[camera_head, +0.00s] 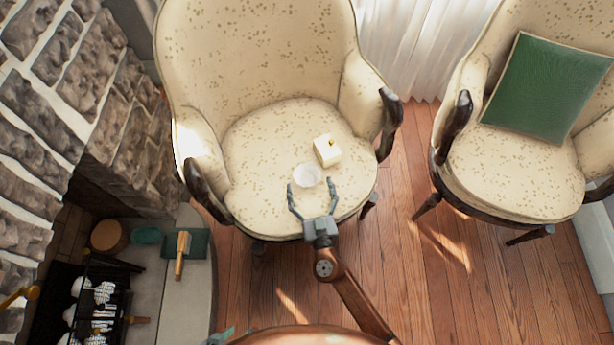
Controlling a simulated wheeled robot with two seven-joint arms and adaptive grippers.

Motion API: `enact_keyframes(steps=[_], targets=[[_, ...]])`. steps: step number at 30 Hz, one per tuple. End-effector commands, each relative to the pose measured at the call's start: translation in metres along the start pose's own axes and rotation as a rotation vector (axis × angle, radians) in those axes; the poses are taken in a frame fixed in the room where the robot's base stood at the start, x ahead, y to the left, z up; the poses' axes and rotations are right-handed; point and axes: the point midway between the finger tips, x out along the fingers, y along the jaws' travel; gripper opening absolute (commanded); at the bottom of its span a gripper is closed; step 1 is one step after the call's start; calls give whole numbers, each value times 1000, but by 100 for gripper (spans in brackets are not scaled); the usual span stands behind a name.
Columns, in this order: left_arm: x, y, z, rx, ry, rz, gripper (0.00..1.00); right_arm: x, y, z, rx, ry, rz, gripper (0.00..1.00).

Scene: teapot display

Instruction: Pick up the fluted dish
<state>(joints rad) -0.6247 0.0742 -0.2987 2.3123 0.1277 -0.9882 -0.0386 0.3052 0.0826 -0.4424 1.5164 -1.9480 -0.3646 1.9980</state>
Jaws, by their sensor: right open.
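A small white round dish (307,175), which looks like the fluted dish, sits on the seat of the cream armchair near its front edge. My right gripper (314,186) is open and empty. In the picture its two fingers reach up on either side of the dish's near part, one left and one right. I cannot tell whether they touch it or how high above the seat they are. A small teal-grey part at the bottom edge appears to be my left gripper (220,337), mostly cut off, with its fingers not clear.
The chair's wooden arm ends (391,108) flank the seat. A second armchair with a green cushion (545,85) is at right, a stone fireplace (60,110) at left. Wooden floor lies in front.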

Motion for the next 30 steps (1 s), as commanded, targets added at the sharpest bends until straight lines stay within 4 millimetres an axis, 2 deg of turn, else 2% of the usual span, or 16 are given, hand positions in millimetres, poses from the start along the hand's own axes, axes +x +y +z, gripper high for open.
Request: enact_keyframes(steps=[3, 6, 14, 30], targets=[[7, 1, 0, -2, 14, 6, 40, 17, -1, 2, 1, -1, 1, 82], [9, 2, -2, -3, 24, 10, 40, 24, 0, 2, 2, -2, 1, 82], [9, 3, -3, -3, 28, 11, 40, 26, 0, 1, 1, -1, 0, 81], [9, 3, -3, -3, 27, 10, 40, 26, 0, 1, 0, -2, 0, 44]])
